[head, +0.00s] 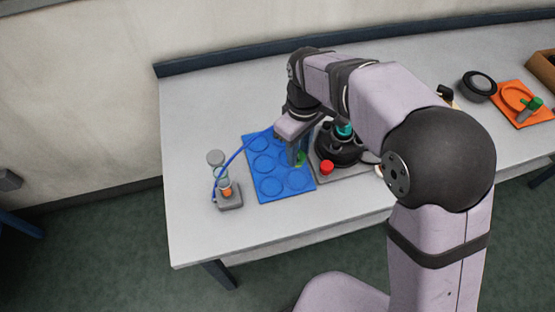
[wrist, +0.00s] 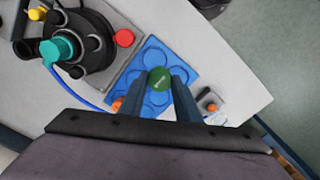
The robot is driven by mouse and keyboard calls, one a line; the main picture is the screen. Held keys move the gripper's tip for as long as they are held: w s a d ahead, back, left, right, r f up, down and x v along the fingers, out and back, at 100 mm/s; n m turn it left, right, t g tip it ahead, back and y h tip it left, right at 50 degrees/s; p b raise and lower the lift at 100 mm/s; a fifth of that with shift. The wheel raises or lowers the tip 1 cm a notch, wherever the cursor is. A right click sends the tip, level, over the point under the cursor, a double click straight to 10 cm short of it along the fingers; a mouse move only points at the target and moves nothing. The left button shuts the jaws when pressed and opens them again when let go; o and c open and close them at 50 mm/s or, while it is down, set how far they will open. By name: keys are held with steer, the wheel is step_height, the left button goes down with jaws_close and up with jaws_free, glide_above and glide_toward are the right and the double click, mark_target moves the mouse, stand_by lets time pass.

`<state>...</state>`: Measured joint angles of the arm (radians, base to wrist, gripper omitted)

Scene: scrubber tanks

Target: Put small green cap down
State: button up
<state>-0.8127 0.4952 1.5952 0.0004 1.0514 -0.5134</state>
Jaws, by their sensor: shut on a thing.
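The small green cap (wrist: 160,79) is between my gripper's fingertips (wrist: 166,85) in the wrist view. In the head view the green cap (head: 301,158) shows at the fingertips of my gripper (head: 298,156), over the right side of the blue mat (head: 264,198). The mat has several round outlines; it also shows in the wrist view (wrist: 184,57). My gripper is shut on the cap. Whether the cap touches the mat or is held above it, I cannot tell.
A black device with a teal cap (head: 344,130) and a red knob (head: 327,167) stands right of the mat. A small stand with a clear tube (head: 230,201) is left. An orange mat (head: 523,98) and black round container (head: 478,86) lie far right. The table's front left is clear.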

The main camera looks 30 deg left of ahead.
steer(key=shift+f+p, duration=1.5)
steer(key=shift+f, duration=3.5)
steer(key=shift+f, duration=0.15)
steer(key=o, duration=1.1)
steer(key=shift+o, duration=0.2)
step_height(320, 180, up, 12)
steer(key=b, duration=0.3)
steer(key=shift+b, duration=0.35)
